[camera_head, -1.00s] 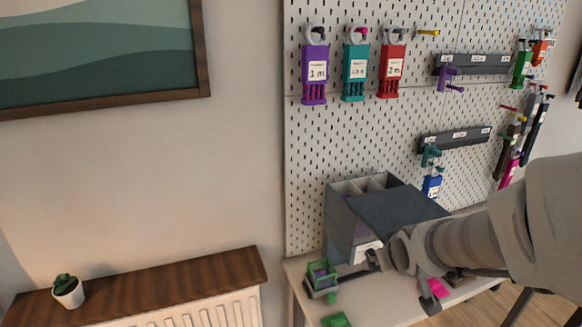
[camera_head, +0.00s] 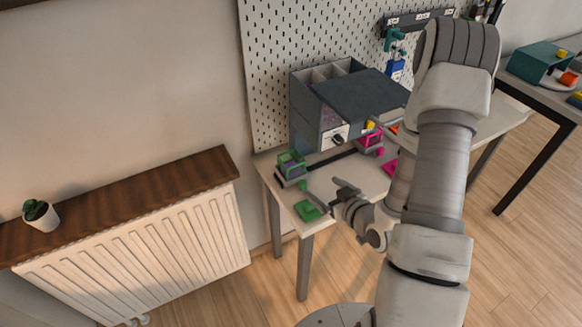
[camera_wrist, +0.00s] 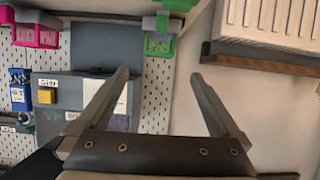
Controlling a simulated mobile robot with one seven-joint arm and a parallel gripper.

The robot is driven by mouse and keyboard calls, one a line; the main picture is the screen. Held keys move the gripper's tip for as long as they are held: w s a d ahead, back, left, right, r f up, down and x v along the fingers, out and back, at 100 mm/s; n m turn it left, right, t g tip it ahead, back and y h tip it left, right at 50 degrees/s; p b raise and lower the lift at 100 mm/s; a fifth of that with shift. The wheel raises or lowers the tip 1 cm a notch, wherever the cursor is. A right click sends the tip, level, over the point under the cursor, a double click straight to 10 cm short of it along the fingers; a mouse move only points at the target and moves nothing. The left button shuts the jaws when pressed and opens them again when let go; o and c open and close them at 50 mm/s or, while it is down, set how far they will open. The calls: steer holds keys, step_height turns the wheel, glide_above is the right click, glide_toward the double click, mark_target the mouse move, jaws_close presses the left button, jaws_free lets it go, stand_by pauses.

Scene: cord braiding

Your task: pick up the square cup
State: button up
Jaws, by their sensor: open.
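A green square cup-like holder (camera_head: 291,164) stands at the left end of the table against the pegboard; it also shows in the wrist view (camera_wrist: 160,38), beyond my fingertips. A pink holder of similar shape (camera_head: 370,138) stands farther right, and shows at the top left of the wrist view (camera_wrist: 38,32). I cannot tell from the pictures which one is the square cup. My gripper (camera_head: 325,194) is open and empty near the table's front left corner, to the right of and nearer than the green holder. Its fingers (camera_wrist: 160,74) are spread apart.
A grey drawer cabinet (camera_head: 306,125) stands behind the holders, with a dark top. A flat green piece (camera_head: 308,210) lies at the table's (camera_head: 333,221) front left corner, close to my gripper. A radiator (camera_head: 140,240) under a wooden shelf is at the left.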

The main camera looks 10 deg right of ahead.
mark_target(297, 169)
steer(key=b+x, duration=0.2)
steer(key=b, duration=0.5)
steer(key=shift+f, duration=0.25)
steer(key=shift+w+a+f+b, duration=0.1)
steer(key=shift+w+b, duration=0.05)
steer(key=shift+b, duration=0.95)
steer(key=b+x, duration=0.2)
steer(key=b, duration=0.2)
steer(key=shift+w+f+b, duration=0.1)
steer(key=shift+w+b, duration=0.05)
steer(key=shift+b, duration=0.2)
steer(key=b+x, duration=0.1)
steer(key=x, duration=0.6)
steer(key=shift+w+a, duration=0.1)
steer(key=shift+w, duration=0.1)
steer(key=b+x, duration=0.1)
steer(key=x, duration=0.4)
steer(key=shift+w+b, duration=0.1)
steer(key=shift+b, duration=0.2)
steer(key=c, duration=1.2)
